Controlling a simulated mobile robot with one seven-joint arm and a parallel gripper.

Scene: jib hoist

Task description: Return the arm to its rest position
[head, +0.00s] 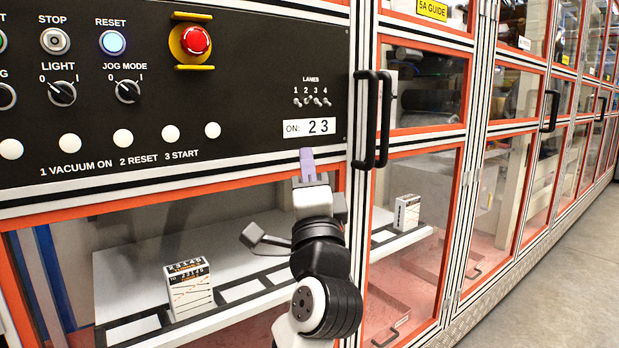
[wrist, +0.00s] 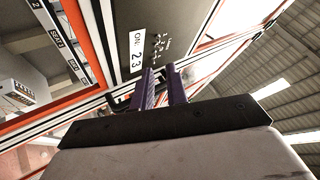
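My gripper (head: 307,158) points upward in front of the lower right part of the black control panel (head: 240,70), under the "ON: 23" label (head: 309,127). In the wrist view my gripper's two purple fingers (wrist: 160,70) stand apart with a gap between them and nothing in it. In the head view the fingers overlap. I cannot tell whether the fingertips touch the panel. My arm rises from the bottom of the head view, in front of the lower window.
The black door handle (head: 385,118) is close to the right of my gripper. Four small lane switches (head: 311,102) are above it. A white printed box (head: 190,289) stands on the shelf at lower left, another (head: 407,213) farther right. Clear floor (head: 570,270) lies at right.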

